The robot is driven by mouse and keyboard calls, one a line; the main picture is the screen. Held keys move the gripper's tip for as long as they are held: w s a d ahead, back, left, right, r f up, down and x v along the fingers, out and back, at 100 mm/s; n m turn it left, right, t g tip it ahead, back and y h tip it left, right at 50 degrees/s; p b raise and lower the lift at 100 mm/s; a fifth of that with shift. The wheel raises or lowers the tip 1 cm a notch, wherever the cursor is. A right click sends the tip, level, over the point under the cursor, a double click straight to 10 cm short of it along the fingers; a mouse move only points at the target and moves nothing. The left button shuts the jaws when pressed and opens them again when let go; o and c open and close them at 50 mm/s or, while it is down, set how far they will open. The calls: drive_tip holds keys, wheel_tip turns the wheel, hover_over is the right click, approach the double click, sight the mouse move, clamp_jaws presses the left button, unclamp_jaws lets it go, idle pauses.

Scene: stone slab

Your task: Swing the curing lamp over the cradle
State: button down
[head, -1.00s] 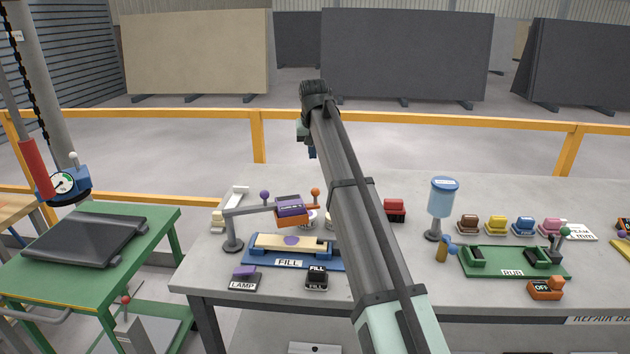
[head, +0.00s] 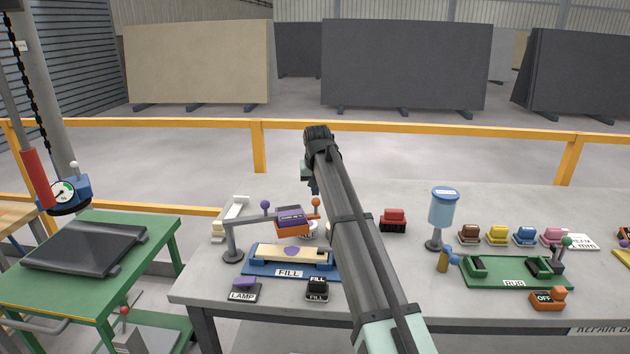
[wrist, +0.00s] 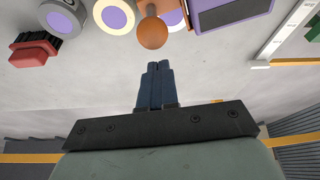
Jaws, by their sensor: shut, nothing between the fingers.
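The curing lamp has a grey post and arm (head: 231,240), a purple and orange head (head: 293,224), a purple knob (head: 265,205) and an orange knob (head: 315,202). The blue cradle (head: 262,270) marked FILL holds a beige piece with a purple spot. The lamp head appears above the cradle's far side; whether it is centred over it I cannot tell. My gripper (wrist: 157,66) is shut and empty. In the wrist view its tips point at the orange knob (wrist: 152,33), with a gap between them in the picture. My arm hides part of the bench.
LAMP (head: 243,289) and FILL (head: 317,289) switches sit at the bench front. The green RUB fixture (head: 512,270) is further right. A yellow rail (head: 225,124) runs behind.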

drive_tip(key=shift+s+d+f, duration=0.1)
drive_tip(key=shift+s, duration=0.55)
drive_tip(key=s+d+m+h, duration=0.1)
drive_tip(key=s+d+m, duration=0.1)
drive_tip(key=s, duration=0.8)
drive_tip(key=shift+s+d+m, duration=0.25)
drive_tip(key=shift+s+m, duration=0.05)
drive_tip(key=shift+m, duration=0.2)
drive_tip(key=shift+f, duration=0.15)
